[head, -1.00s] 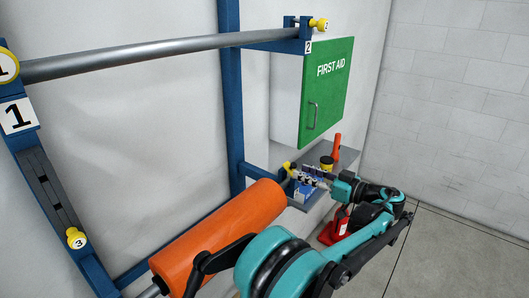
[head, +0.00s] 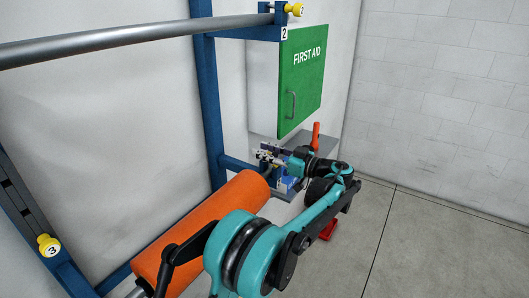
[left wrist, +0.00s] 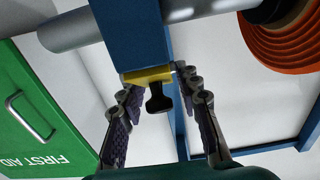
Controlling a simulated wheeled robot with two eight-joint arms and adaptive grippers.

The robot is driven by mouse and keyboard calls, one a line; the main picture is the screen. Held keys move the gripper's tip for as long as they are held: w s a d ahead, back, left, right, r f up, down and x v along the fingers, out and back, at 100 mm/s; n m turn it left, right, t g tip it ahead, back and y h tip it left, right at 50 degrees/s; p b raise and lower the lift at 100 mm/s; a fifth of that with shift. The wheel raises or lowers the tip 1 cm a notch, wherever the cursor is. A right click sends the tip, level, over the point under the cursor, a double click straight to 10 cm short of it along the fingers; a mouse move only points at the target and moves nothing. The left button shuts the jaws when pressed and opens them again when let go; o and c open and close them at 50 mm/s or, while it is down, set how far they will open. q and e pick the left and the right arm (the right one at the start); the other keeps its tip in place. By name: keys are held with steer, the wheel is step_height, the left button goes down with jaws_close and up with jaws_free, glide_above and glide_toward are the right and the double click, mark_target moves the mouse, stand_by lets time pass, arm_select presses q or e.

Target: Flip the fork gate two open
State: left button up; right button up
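The yellow knob marked 2 (head: 294,9) is at the end of the upper blue bracket with plate 2 (head: 284,33), at the top of the head view. My left gripper (head: 268,154) is well below it, at the lower blue bracket (head: 236,164). In the left wrist view, my left gripper (left wrist: 163,102) is open. Its fingers stand either side of a black tab (left wrist: 158,101) on a yellow piece (left wrist: 148,76) at the blue bracket's end. I see no number on this piece, and cannot tell whether a finger touches it. My right gripper is out of view.
The orange roll (head: 205,228) lies left of my arm; a steel bar (head: 140,42) runs above. The green first aid cabinet (head: 303,75) hangs beyond the brackets. A yellow knob marked 3 (head: 48,246) is at lower left.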

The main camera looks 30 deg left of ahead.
arm_select(q)
jaws_close()
steer(key=shift+d, duration=0.1)
steer(key=y+b, duration=0.1)
steer(key=d+y+b, duration=0.1)
steer(key=y, duration=0.1)
steer(key=shift+d+r+y+b, duration=0.1)
steer(key=shift+r+y+b, duration=0.2)
steer(key=shift+r, duration=0.1)
steer(key=shift+s+d+r+t+y+b, duration=0.15)
steer(key=shift+d+y+b, duration=0.15)
steer(key=shift+y, duration=0.25)
steer(key=shift+w+d+r+t+y+b, duration=0.1)
steer(key=shift+d+r+t+y+b, duration=0.15)
steer(key=shift+y+b, duration=0.25)
steer(key=shift+s+d+r+t+y+b, duration=0.1)
steer(key=shift+d+y+b, duration=0.15)
steer(key=shift+y, duration=0.4)
jaws_free()
